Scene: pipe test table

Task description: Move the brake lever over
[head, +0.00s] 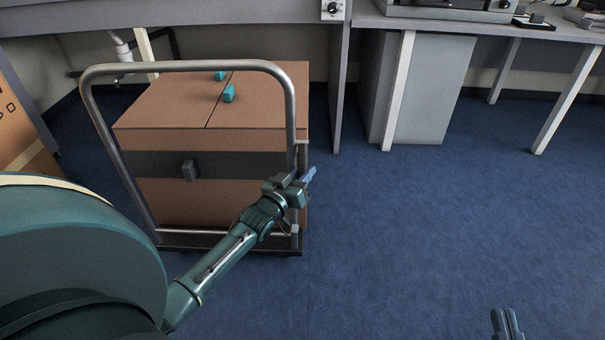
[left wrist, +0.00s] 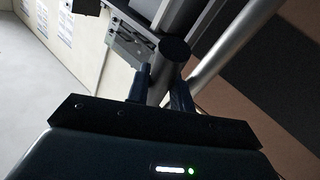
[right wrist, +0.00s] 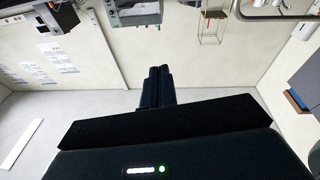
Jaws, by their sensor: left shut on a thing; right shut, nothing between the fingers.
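The trolley (head: 292,110) has a grey tube handle and carries a large brown box (head: 165,205). My left gripper (head: 304,180) is at the right upright of the handle, low down. In the left wrist view its fingers are shut on a dark lever with a round end (left wrist: 174,48), which I take as the brake lever. In the head view the gripper hides most of this lever, so its angle is unclear. My right gripper (head: 507,324) is at the bottom right of the head view, over the floor. The right wrist view shows its fingers (right wrist: 160,84) together and empty.
Two small teal blocks (head: 229,93) sit on the box top. A bench with white legs (head: 399,90) stands behind at the right. Blue floor (head: 430,230) right of the trolley is clear.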

